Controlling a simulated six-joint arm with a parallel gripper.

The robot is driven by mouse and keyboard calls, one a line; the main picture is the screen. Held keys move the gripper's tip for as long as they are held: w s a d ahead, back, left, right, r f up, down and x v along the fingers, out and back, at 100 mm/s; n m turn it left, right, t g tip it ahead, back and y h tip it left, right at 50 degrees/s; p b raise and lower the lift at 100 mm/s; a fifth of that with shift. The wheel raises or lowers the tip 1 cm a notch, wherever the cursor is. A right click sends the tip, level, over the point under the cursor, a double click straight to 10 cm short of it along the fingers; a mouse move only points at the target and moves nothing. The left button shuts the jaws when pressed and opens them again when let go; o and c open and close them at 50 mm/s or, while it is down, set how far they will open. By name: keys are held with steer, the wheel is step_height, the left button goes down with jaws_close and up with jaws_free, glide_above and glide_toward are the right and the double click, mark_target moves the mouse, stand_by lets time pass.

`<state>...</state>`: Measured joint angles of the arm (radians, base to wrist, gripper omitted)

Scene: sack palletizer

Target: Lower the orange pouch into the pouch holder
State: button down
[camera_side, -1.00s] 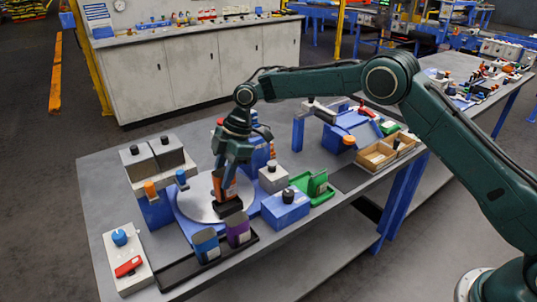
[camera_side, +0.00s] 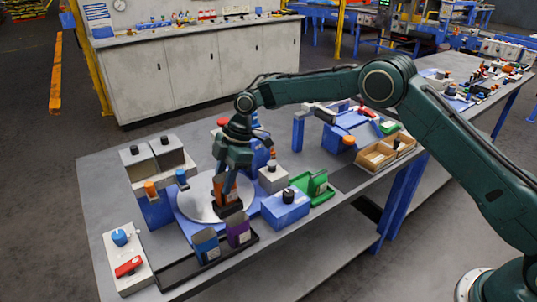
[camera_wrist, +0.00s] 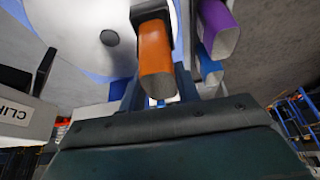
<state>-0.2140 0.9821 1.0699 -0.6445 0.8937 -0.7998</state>
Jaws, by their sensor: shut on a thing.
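The orange pouch (camera_side: 219,192) stands upright in the grip of my gripper (camera_side: 226,184), above the turntable. In the wrist view, the orange pouch (camera_wrist: 156,58) lies between the blue fingers. The black pouch holder (camera_side: 231,213) is at the pouch's lower end. In the wrist view, the dark holder (camera_wrist: 167,16) shows around the pouch's far end, so the lower end appears to be inside it. How deep it sits is hidden by the fingers and pouch.
The round silver turntable (camera_side: 198,207) lies around the holder. A blue pouch (camera_side: 205,245) and a purple pouch (camera_side: 238,232) stand in a black tray in front. A blue box with a black knob (camera_side: 285,209) is close on the right. Grey bins (camera_side: 168,153) stand at the back left.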

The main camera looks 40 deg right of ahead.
steer(key=shift+f, duration=1.3)
stand_by(1.9)
steer(key=c, duration=0.9)
jaws_free()
steer(key=shift+r, duration=0.15)
steer(key=shift+r, duration=3.85)
